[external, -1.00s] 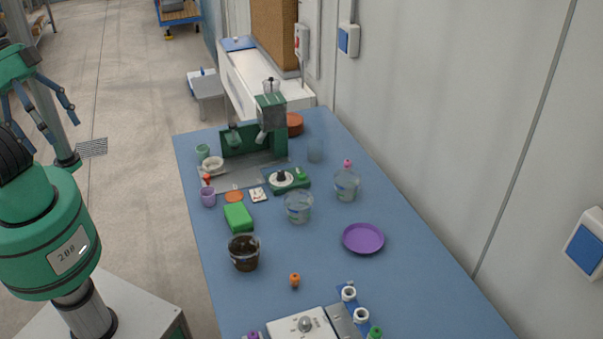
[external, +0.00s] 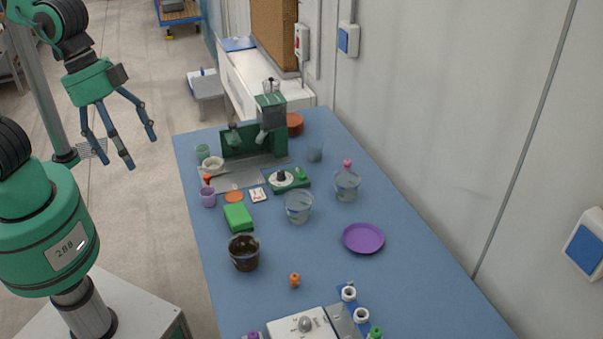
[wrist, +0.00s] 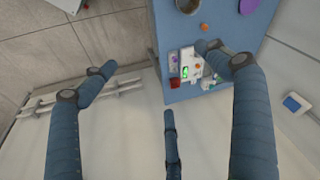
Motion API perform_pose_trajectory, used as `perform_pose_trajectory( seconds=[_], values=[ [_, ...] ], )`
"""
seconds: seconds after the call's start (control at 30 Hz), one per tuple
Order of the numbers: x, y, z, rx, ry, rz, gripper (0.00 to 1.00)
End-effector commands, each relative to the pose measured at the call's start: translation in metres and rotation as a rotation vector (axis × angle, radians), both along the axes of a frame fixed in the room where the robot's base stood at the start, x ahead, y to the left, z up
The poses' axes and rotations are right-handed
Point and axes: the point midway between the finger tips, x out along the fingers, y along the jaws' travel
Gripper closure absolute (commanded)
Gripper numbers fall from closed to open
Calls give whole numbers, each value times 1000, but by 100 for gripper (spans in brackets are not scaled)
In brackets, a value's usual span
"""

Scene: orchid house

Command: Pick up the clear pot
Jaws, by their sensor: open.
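A clear pot (external: 299,208), see-through and apparently empty, stands upright near the middle of the blue table. A second clear vessel (external: 346,185) with a pink top stands behind it to the right. A pot filled with dark material (external: 245,254) stands in front of it to the left; its round top also shows at the upper edge of the wrist view (wrist: 188,5). My gripper (external: 122,152) is open and empty, its three fingers spread and pointing down, left of the table and apart from everything. In the wrist view my gripper (wrist: 160,75) shows wide-open fingers.
On the blue table (external: 420,290) are a purple plate (external: 363,239), a green block (external: 238,217), a small orange piece (external: 295,280) and a white device (external: 303,325) at the front. A green stand (external: 240,142) is at the back. A wall (external: 480,120) borders the right side.

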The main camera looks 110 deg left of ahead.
Motion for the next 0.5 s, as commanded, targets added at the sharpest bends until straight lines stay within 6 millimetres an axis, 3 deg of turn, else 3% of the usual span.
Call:
perform_pose_trajectory(
  seconds=[0.2, 0.5],
  values=[
    [47, 35, -40, 9, 60, -49, 12],
    [97, 89, -111, 9, 132, -123, 12]
  ],
)
